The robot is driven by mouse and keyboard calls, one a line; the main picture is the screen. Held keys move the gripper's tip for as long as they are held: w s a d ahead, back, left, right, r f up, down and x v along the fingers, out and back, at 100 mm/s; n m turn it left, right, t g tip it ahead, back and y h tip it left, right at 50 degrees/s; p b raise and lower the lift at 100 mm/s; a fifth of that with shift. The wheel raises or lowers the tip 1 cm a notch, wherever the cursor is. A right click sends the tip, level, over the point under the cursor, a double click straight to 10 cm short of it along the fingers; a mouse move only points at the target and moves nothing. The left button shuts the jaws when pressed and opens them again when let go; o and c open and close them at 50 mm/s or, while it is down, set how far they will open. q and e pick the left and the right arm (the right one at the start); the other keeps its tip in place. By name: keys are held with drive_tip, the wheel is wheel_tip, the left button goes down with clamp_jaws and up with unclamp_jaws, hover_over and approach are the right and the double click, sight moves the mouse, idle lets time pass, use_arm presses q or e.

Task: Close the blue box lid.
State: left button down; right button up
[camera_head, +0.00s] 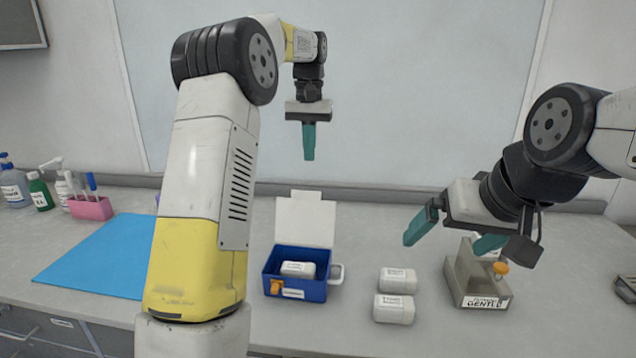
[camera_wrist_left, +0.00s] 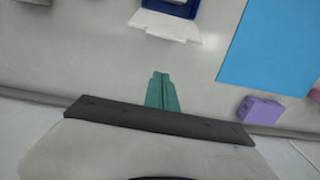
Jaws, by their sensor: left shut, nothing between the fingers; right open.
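The blue box (camera_head: 306,287) stands on the table with its white lid (camera_head: 305,219) open and raised at the back. A white labelled container (camera_head: 298,268) lies inside it. My left gripper (camera_head: 309,157) is shut and empty, pointing down above and behind the lid, apart from it. In the left wrist view its fingers (camera_wrist_left: 162,76) are together, with the lid (camera_wrist_left: 165,26) and part of the blue box (camera_wrist_left: 170,6) at the top edge. My right gripper (camera_head: 448,235) is open and empty, to the right of the box, above the table.
A grey tray (camera_head: 466,290) with an orange-capped item (camera_head: 500,268) is under my right gripper. A blue mat (camera_head: 100,256), a pink holder (camera_head: 91,208) and bottles (camera_head: 40,192) are at the left.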

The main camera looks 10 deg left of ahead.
use_arm(q)
drive_tip(key=s+f, duration=0.4)
drive_tip(key=f, duration=0.3)
drive_tip(key=shift+f, duration=0.15)
drive_tip(key=shift+a, duration=0.1)
idle(0.3)
